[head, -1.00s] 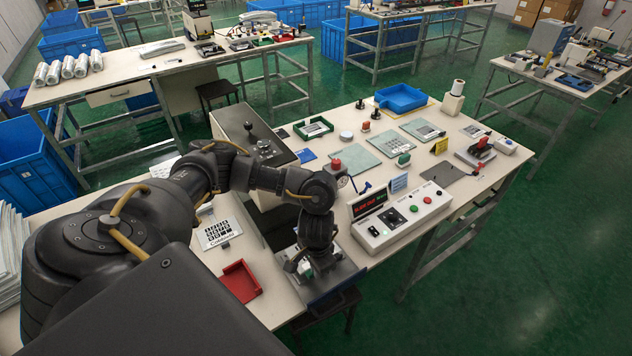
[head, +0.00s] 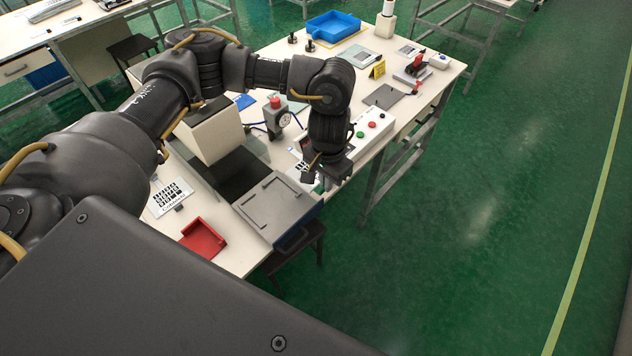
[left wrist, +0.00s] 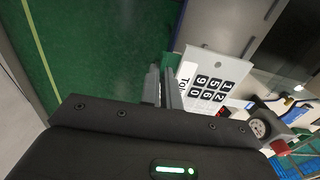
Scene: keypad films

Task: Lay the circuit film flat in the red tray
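A white film (left wrist: 208,82) with black number squares and cut-off lettering is between the fingers of my left gripper (left wrist: 163,88) in the left wrist view. The fingers look closed on its edge. In the head view my left gripper (head: 326,176) hangs beyond the grey plate fixture, with part of the film (head: 306,173) beside it. The red tray (head: 205,238) lies on the table left of the fixture and looks empty. Another white film with dark key squares (head: 170,198) lies flat behind the tray. I cannot tell which film is the circuit film. My right gripper is out of view.
The grey plate fixture (head: 276,208) with raised edge strips stands at the table's front edge, right of the tray. A dial gauge with a red top (head: 276,112) and a panel with coloured buttons (head: 373,132) stand farther back. Green floor lies open to the right.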

